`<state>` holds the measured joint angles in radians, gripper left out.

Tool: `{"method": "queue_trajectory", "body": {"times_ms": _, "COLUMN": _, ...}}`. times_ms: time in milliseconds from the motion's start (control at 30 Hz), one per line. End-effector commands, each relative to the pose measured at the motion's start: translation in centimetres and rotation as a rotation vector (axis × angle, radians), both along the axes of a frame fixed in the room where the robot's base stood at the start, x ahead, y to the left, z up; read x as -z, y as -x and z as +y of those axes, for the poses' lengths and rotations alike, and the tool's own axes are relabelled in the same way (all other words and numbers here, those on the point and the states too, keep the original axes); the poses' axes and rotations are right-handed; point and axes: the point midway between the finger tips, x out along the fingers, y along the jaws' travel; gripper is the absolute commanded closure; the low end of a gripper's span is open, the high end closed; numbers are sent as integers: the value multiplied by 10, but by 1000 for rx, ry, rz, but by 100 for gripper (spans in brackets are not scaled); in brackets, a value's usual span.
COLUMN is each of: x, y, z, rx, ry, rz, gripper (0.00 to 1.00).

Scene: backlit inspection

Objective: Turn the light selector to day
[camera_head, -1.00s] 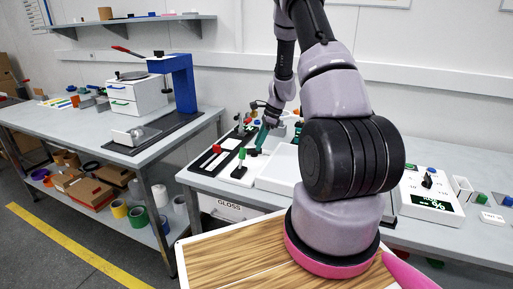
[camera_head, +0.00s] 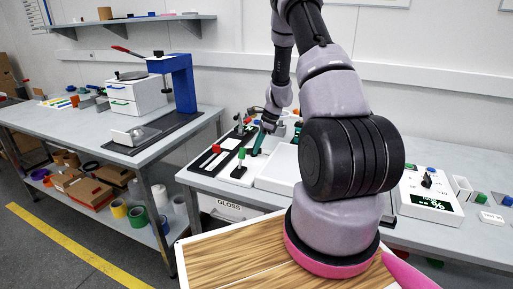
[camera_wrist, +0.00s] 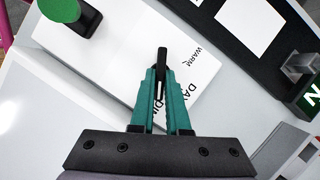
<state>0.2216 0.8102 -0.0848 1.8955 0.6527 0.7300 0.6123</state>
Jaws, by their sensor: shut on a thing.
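The light selector is a white plate (camera_wrist: 125,72) with a dark knob (camera_wrist: 162,53) in the wrist view. My gripper (camera_wrist: 161,70) has teal fingers and is shut on this knob, with the knob's dark end showing past the fingertips. Printed words lie to the right of the fingers: WARM nearest the knob, DAY lower down and another word partly readable as DIM. The fingers hide part of the plate and most of the knob. In the head view my gripper (camera_head: 259,140) is over the back left of the bench, and the knob cannot be made out.
A green-topped lever (camera_wrist: 62,8) stands close to the left of my fingers in the wrist view. A dark board (camera_wrist: 270,50) with a metal block (camera_wrist: 300,65) lies to the right. In the head view, a red-topped lever (camera_head: 217,148) and a white display box (camera_head: 430,208) stand on the bench.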

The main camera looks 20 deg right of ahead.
Motion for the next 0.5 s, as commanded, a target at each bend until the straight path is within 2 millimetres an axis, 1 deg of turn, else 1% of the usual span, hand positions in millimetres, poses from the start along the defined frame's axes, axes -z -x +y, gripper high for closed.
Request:
{"method": "queue_trajectory", "body": {"times_ms": 267, "x": 0, "y": -2, "z": 0, "rx": -124, "ry": 0, "rz": -1, "gripper": 100}}
{"method": "queue_trajectory", "body": {"times_ms": 500, "x": 0, "y": -5, "z": 0, "rx": -331, "ry": 0, "rz": -2, "gripper": 100}}
